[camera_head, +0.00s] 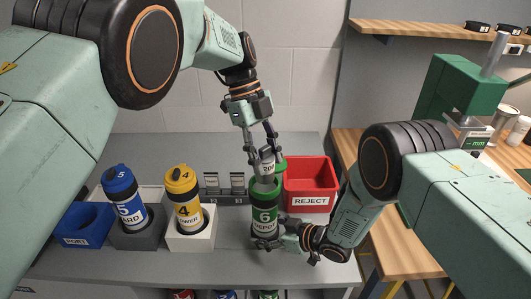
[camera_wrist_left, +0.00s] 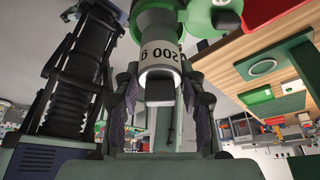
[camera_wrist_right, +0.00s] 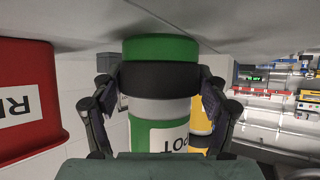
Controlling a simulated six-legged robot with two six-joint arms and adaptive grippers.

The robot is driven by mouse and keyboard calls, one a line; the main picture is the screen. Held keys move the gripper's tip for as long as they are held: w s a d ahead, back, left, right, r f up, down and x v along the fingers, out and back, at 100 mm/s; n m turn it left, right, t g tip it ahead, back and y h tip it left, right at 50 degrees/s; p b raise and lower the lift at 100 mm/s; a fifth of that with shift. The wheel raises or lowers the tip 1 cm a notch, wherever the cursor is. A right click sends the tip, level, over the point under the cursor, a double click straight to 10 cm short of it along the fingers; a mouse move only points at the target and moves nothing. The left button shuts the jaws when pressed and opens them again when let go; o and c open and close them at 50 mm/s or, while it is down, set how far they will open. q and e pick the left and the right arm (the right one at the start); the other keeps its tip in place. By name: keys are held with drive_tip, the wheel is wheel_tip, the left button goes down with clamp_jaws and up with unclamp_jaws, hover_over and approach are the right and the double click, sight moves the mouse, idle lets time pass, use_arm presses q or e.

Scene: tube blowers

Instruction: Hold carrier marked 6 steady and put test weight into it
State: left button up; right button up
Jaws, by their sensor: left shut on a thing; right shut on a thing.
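The green carrier marked 6 (camera_head: 265,212) stands upright on the grey table, its green lid swung open behind its top. My right gripper (camera_head: 267,243) is shut around the carrier's lower part; its black band and green end show between the fingers in the right wrist view (camera_wrist_right: 160,75). The pale metal test weight (camera_head: 267,166) is at the carrier's mouth. My left gripper (camera_head: 262,140) is shut on it from above. The left wrist view shows the weight (camera_wrist_left: 160,52), marked 200 g, between the fingers. How deep the weight sits in the carrier is hidden.
A red REJECT bin (camera_head: 311,184) stands right of the carrier. The yellow carrier 4 (camera_head: 182,188) and blue carrier 5 (camera_head: 120,187) stand in holders to the left, beside a blue PORT bin (camera_head: 84,224). A small dark rack (camera_head: 224,188) stands behind.

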sight(269, 181)
use_arm(q)
drive_tip(key=shift+f, duration=0.15)
use_arm(e)
drive_tip(key=shift+f, duration=0.1)
use_arm(q)
drive_tip(key=shift+f, duration=1.95)
drive_tip(key=o, duration=1.4)
drive_tip(key=v, duration=1.2)
